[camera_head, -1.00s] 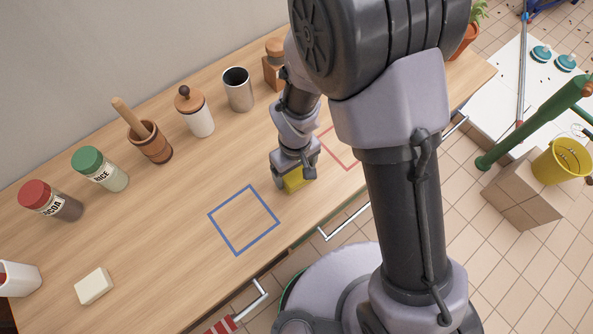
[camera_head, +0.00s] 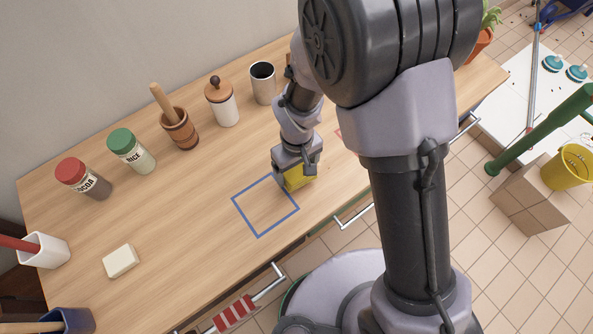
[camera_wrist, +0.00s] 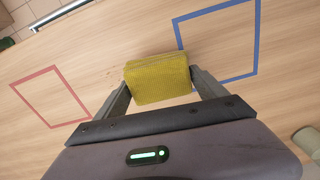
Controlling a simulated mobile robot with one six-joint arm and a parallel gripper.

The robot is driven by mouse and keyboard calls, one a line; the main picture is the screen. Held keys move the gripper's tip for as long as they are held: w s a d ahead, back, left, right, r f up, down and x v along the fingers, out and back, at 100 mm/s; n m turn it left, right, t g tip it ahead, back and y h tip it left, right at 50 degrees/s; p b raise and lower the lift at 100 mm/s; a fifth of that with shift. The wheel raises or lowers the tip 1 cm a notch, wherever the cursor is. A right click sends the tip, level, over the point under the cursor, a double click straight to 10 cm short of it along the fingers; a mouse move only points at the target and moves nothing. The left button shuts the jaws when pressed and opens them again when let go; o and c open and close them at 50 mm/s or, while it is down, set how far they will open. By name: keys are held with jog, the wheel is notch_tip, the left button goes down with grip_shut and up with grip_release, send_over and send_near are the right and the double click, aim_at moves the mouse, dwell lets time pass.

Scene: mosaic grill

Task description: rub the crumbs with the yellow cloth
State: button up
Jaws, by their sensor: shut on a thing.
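The yellow cloth (camera_head: 299,178) is a folded, ribbed block between the fingers of my gripper (camera_head: 296,167). In the wrist view the cloth (camera_wrist: 158,80) is pinched from both sides by my gripper (camera_wrist: 160,84). It is low over the wooden worktop, at the right corner of the blue square outline (camera_head: 240,213) in the head view. I cannot tell whether it touches the wood. Faint reddish specks, perhaps the crumbs (camera_wrist: 112,72), lie left of the cloth in the wrist view. I make out no crumbs in the head view.
A red square outline (camera_wrist: 47,97) lies on the worktop (camera_head: 190,220), left in the wrist view. A cocoa jar (camera_head: 84,179), rice jar (camera_head: 131,150), mortar (camera_head: 179,128), lidded jar (camera_head: 221,101) and metal cup (camera_head: 262,83) line the back. A white block (camera_head: 120,261) lies front left.

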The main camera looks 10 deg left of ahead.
aim_at(297, 168)
jog(key=shift+r+p, duration=1.75)
jog(key=shift+r, duration=0.8)
jog(key=shift+f, duration=0.1)
